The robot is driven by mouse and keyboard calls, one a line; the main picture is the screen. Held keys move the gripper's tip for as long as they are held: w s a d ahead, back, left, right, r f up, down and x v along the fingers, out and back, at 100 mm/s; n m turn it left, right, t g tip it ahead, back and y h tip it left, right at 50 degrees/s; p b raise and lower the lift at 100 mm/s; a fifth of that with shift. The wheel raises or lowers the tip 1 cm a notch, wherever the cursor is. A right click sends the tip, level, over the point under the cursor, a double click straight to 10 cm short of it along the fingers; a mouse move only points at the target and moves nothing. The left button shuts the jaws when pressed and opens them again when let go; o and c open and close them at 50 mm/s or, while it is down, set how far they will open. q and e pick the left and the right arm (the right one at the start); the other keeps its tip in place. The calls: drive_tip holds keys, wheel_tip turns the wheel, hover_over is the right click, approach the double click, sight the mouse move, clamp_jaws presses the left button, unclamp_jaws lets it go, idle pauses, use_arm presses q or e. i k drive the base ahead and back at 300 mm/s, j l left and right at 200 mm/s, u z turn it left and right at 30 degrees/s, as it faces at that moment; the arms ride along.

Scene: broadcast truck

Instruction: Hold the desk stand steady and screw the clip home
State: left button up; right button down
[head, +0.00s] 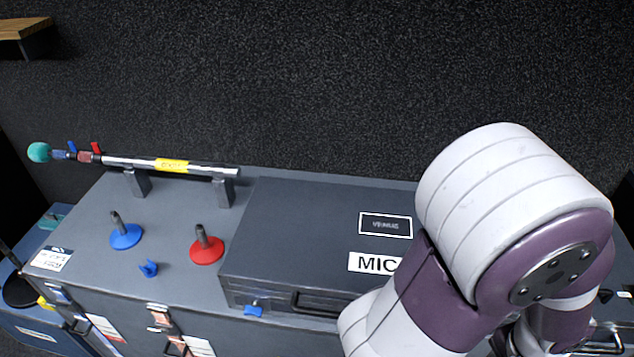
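A blue desk stand (125,237) with a round base and short dark post stands upright on the grey flight case (180,200). A red desk stand (206,252) of like shape stands to its right. A small blue clip (148,269) lies loose on the case top in front of the two stands. No clip shows on either post. My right arm fills the right of the head view and hides part of the case; I cannot make out its gripper. My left gripper is not in the picture.
A dark case labelled MIC (310,215) covers the middle of the top; a small blue piece (253,309) shows at its front edge. A silver pole (135,163) with a teal tip rests on two grey supports at the back left. A dark wall rises behind.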

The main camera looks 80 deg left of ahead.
sight(124, 236)
drive_tip(key=u, duration=3.9)
